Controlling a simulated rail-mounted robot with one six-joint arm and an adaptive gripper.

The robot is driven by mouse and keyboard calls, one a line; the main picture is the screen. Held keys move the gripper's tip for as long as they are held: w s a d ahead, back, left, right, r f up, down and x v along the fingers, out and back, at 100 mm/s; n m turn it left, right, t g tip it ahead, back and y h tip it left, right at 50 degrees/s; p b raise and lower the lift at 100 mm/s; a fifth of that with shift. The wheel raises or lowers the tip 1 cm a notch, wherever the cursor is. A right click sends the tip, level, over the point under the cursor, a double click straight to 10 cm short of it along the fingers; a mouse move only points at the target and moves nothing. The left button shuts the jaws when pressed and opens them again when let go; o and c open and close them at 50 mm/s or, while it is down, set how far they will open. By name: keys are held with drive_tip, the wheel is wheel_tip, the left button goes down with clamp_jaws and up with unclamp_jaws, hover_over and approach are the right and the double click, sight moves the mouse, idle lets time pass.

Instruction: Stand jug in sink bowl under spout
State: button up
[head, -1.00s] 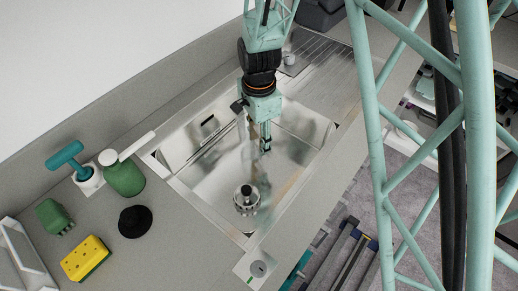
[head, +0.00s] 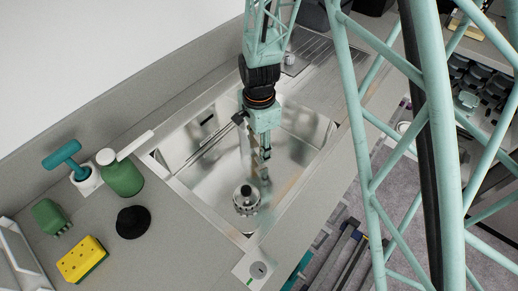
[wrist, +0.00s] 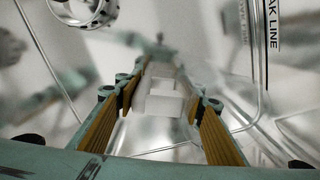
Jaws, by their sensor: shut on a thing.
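The steel sink bowl (head: 215,175) is set in the counter, with a round drain strainer (head: 246,198) on its floor. My gripper (head: 264,154) points down inside the bowl, behind the strainer in the head view. In the wrist view my gripper (wrist: 163,112) is shut on a pale, translucent piece with a rectangular opening (wrist: 160,103), apparently the jug's handle. The jug's body is too clear to make out; whether it touches the floor cannot be told. A thin metal bar, possibly the spout (head: 205,143), slants over the bowl's left side. The strainer also shows in the wrist view (wrist: 85,12).
On the counter left of the sink are a green bottle (head: 122,178), a teal-handled brush (head: 64,156), a black round pad (head: 133,221), a yellow sponge (head: 80,260) and a green brush (head: 50,217). A small cup (head: 289,59) stands on the drainer behind.

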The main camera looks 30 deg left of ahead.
sight(259, 139)
drive_tip(key=shift+f, duration=0.1)
drive_tip(key=o, duration=1)
drive_tip(key=shift+r+p, duration=0.8)
drive_tip(key=shift+r, duration=3.1)
